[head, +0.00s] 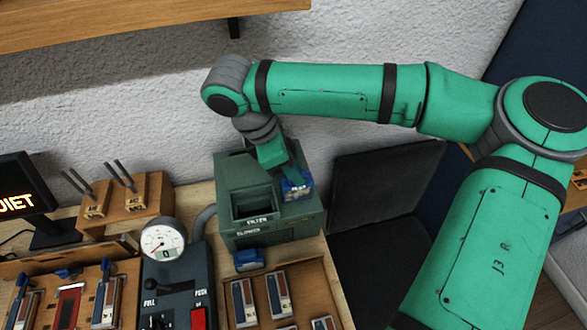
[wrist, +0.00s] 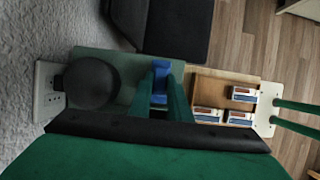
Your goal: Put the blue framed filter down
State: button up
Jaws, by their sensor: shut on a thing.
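The blue framed filter (head: 297,185) is at the right part of the top of a dark green box (head: 270,236), below my gripper (head: 284,166). In the wrist view, my gripper (wrist: 161,98) has its two green fingers on either side of the blue filter (wrist: 172,70), shut on it. The box has an open dark slot (head: 252,203) to the left of the filter, with a label that seems to read FILTER beneath. I cannot tell whether the filter touches the box.
A second blue piece (head: 249,259) lies at the foot of the box. A wooden tray (head: 318,277) with several small blocks is in front. A round gauge (head: 163,241) stands at left, a dark panel (head: 384,184) at right. A wooden shelf (head: 130,20) hangs above.

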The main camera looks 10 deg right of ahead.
aim_at(286, 182)
jog(key=o, duration=0.9)
jog(key=shift+w, duration=0.1)
jog(key=shift+w+r, duration=0.1)
jog(key=shift+r, duration=0.35)
jog(key=shift+a+r, duration=0.9)
jog(key=shift+r, duration=0.25)
jog(key=a, duration=1.1)
jog(key=shift+a, duration=0.15)
jog(key=shift+f, duration=0.1)
